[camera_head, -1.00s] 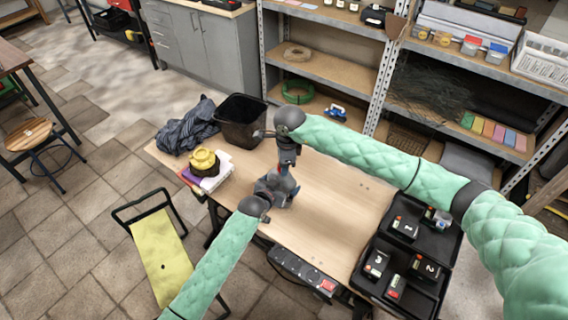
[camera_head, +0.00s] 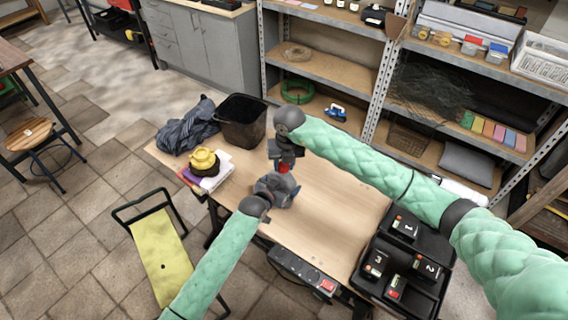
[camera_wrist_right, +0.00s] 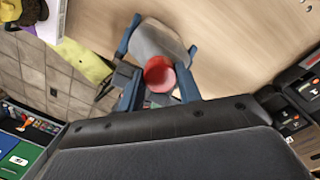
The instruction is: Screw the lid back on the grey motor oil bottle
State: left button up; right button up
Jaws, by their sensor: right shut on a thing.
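The grey motor oil bottle (camera_wrist_right: 155,40) shows in the right wrist view, with the red lid (camera_wrist_right: 159,74) in front of it. My right gripper (camera_wrist_right: 159,88) has its blue fingers on both sides of the lid and is shut on it. In the head view, my right gripper (camera_head: 285,164) is above the table with a bit of red at its tips. My left gripper (camera_head: 280,190) is just below it, at the grey bottle. Blue fingertips lie along both sides of the bottle in the wrist view. I cannot tell whether the lid touches the bottle neck.
The wooden table (camera_head: 325,205) is clear to the right of the grippers. A black case (camera_head: 415,252) with numbered packs sits at its right end. A black bin (camera_head: 242,122), dark cloth (camera_head: 187,130) and yellow object (camera_head: 203,160) on folded cloths occupy the left end.

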pick_arm(q)
jog(key=shift+d, duration=0.1)
pick_arm(e)
jog(key=shift+m, duration=0.5)
jog(key=o, duration=1.1)
jog(key=shift+r, duration=0.1)
jog(key=shift+s+d+r, duration=0.1)
jog(key=shift+d+r, duration=0.05)
jog(key=shift+r, duration=0.95)
jog(key=shift+s+d+r, duration=0.1)
jog(key=shift+r, duration=0.95)
jog(key=shift+w, duration=0.1)
jog(key=shift+c, duration=0.6)
